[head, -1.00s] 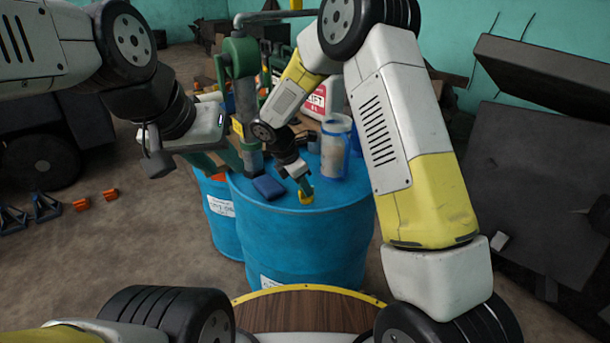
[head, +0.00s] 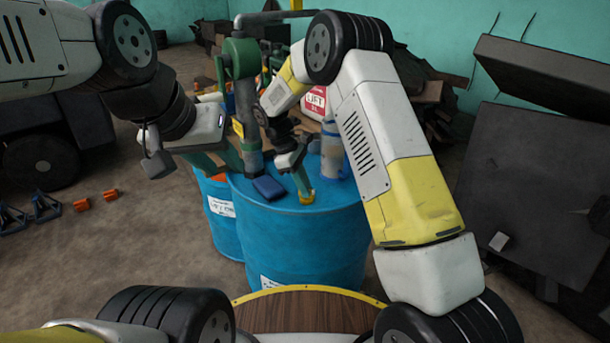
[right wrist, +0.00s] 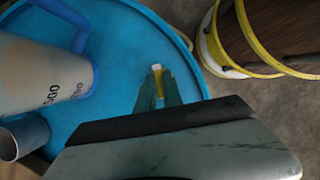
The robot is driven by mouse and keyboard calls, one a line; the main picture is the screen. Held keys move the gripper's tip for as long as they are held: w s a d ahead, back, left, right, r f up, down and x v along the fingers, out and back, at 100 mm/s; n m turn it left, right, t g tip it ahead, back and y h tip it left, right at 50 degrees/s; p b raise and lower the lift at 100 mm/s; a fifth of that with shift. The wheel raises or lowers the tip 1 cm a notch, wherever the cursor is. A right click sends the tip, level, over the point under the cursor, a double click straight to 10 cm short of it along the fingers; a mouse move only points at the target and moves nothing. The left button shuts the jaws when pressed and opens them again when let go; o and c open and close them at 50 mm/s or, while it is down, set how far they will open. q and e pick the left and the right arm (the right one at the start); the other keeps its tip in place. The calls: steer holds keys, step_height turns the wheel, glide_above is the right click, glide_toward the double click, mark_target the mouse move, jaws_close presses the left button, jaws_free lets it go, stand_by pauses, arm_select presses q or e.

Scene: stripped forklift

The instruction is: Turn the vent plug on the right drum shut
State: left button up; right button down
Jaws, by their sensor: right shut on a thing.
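The right drum (head: 318,240) is the blue one in front of my base, and its blue top (right wrist: 125,35) fills much of the right wrist view. The vent plug (head: 307,197) is a small yellow piece near the drum top's front edge. In the right wrist view the plug (right wrist: 158,80) shows yellow with a pale tip, between my green fingertips. My right gripper (head: 303,186) is shut on it, reaching down at a tilt; the fingers partly hide the plug. My left gripper (head: 152,150) hangs left of the drums, away from the plug; its finger gap is unclear.
A green hand pump (head: 241,75) rises at the back left. A second blue drum (head: 219,215) stands to the left.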

steer(key=m+g, duration=0.1)
steer(key=m, duration=0.2)
steer(key=shift+w+m+y, duration=0.15)
steer(key=shift+m+y, duration=0.25)
steer(key=shift+d+m+g+y, duration=0.1)
steer(key=shift+m+g+y, duration=0.45)
steer(key=shift+m, duration=1.25)
steer(key=c, duration=1.5)
jaws_free()
steer(key=shift+r, duration=0.1)
